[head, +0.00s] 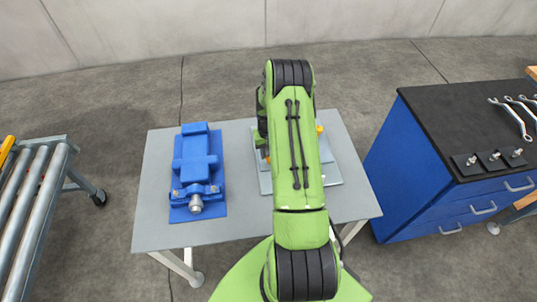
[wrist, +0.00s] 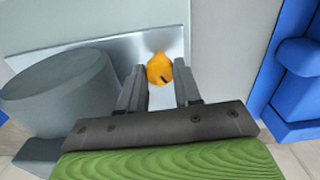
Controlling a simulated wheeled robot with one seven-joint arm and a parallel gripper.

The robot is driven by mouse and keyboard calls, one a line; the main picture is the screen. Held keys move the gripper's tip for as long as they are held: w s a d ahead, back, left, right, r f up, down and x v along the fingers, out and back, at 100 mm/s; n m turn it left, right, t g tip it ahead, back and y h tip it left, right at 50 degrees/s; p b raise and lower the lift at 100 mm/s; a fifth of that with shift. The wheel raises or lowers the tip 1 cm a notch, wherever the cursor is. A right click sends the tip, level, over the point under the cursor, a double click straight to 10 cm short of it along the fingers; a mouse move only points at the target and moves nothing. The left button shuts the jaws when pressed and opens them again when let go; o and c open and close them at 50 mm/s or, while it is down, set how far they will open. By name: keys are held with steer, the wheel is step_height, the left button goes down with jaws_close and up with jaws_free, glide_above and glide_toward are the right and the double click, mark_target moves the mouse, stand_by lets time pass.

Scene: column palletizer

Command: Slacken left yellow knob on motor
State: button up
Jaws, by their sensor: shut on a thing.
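In the wrist view a yellow-orange knob (wrist: 159,69) sits between the two dark fingers of my gripper (wrist: 158,84), which is shut on it. A grey metal plate (wrist: 120,48) lies beneath it. The grey cylinder of the motor (wrist: 62,92) stands to the left of the fingers. In the head view my green arm hides most of the motor and gripper. The plate (head: 333,170) shows on both sides of the arm. A second yellow knob (head: 320,129) peeks out right of the arm.
A blue fixture (head: 196,160) stands on the grey table (head: 160,232), left of the plate; its blue side also shows in the wrist view (wrist: 296,75). A blue cabinet (head: 412,170) with wrenches on top is at the right. A roller conveyor (head: 35,200) stands at the left.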

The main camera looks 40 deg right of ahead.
steer(key=n+b, duration=0.2)
steer(key=n, duration=0.3)
steer(key=shift+n+b, duration=0.3)
steer(key=shift+b, duration=0.05)
steer(key=n+b, duration=0.2)
steer(key=n, duration=0.3)
steer(key=shift+n, duration=0.4)
steer(key=o, duration=1)
steer(key=shift+o, duration=0.2)
step_height(320, 180, up, 16)
steer(key=p, duration=0.2)
steer(key=shift+f, duration=0.1)
